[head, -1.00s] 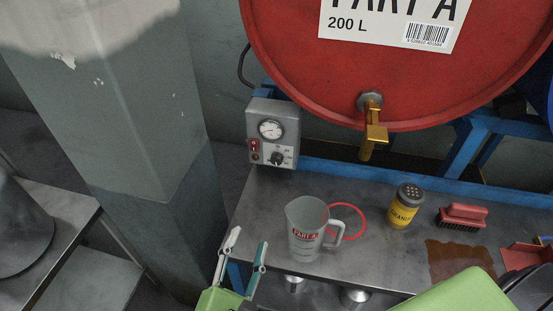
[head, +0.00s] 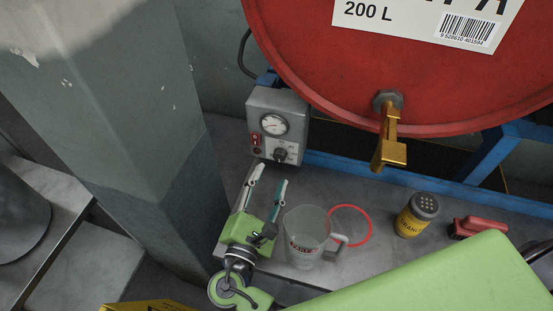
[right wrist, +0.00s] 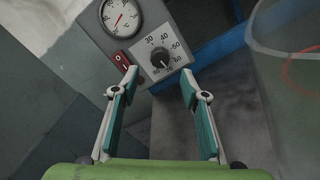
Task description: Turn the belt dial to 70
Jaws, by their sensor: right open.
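The belt dial is a small black knob (head: 280,154) low on the front of a grey control box (head: 291,104). In the right wrist view the dial (right wrist: 160,58) sits on a pale plate with a printed number scale around it; 30 and 40 are legible, and its exact setting is hard to read. My right gripper (head: 271,175) is open and empty, just in front of and below the box, with its fingers pointing towards it. In the wrist view the dial shows between and beyond the fingertips (right wrist: 159,76), not touched. My left gripper is not in view.
A round gauge (head: 273,124) and a red switch (head: 256,141) share the box. A brass tap (head: 389,145) juts from the red drum (head: 400,75). A yellow shaker (head: 415,216) stands further right.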

